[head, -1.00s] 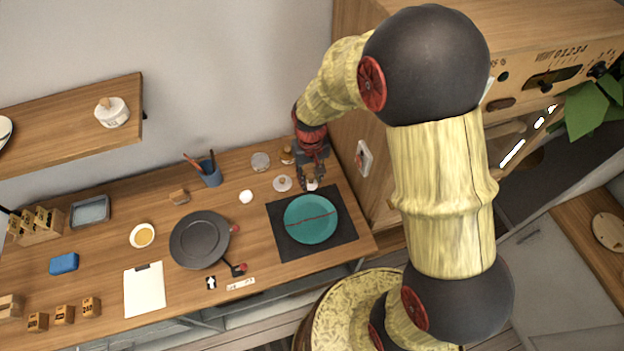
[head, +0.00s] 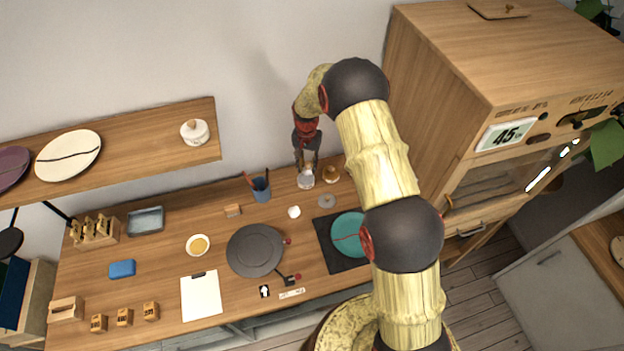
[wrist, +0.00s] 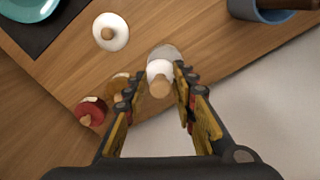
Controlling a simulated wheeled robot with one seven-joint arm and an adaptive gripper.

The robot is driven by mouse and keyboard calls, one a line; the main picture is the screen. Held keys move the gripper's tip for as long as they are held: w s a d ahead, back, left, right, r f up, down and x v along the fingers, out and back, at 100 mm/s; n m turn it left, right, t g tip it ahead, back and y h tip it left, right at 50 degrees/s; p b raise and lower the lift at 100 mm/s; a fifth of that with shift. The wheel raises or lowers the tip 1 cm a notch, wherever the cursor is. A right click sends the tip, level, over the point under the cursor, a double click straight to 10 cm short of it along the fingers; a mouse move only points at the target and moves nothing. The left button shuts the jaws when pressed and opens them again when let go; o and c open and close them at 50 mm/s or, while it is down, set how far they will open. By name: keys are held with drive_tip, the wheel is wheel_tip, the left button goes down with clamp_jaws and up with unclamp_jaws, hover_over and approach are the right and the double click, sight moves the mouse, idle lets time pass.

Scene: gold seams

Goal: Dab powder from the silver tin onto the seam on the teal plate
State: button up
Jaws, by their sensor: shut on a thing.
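The teal plate (head: 346,228) lies on a dark mat (head: 330,256) at the counter's right, partly hidden by my arm. A thin dark red seam crosses it. Its rim also shows in the wrist view (wrist: 22,10). My gripper (head: 306,168) is at the back of the counter, left of and behind the plate. In the wrist view it is shut on a white dabber (wrist: 158,70) with a wooden knob. The silver tin (wrist: 170,51) is right at the dabber's far end, its inside mostly hidden. I cannot tell whether the dabber touches the powder.
A blue cup of brushes (head: 261,190) stands left of my gripper.

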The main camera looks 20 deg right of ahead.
sight(306, 171)
drive_tip(key=shift+w+a+r+m, duration=0.15)
drive_tip(key=shift+w+r+m, duration=0.05)
drive_tip(key=shift+w, duration=0.15)
drive_tip(key=shift+w+a+r+m, duration=0.15)
drive_tip(key=shift+w+m, duration=0.05)
drive_tip(key=shift+w, duration=0.15)
drive_tip(key=shift+s+m, duration=0.1)
drive_tip(key=shift+m, duration=0.2)
drive_tip(key=shift+d, duration=0.25)
drive_tip(key=shift+a+f, duration=0.2)
drive_tip(key=shift+f, duration=0.3)
drive_tip(key=shift+d+f+b, duration=0.1)
drive_tip(key=shift+f+b, duration=0.9)
drive_tip(key=shift+f, duration=1.45)
drive_tip(key=shift+s+f+b, duration=0.1)
drive_tip(key=shift+f+b, duration=0.45)
drive_tip(key=shift+f, duration=0.05)
drive_tip(key=shift+r+p, duration=1.3)
drive_tip(key=shift+r, duration=2.3)
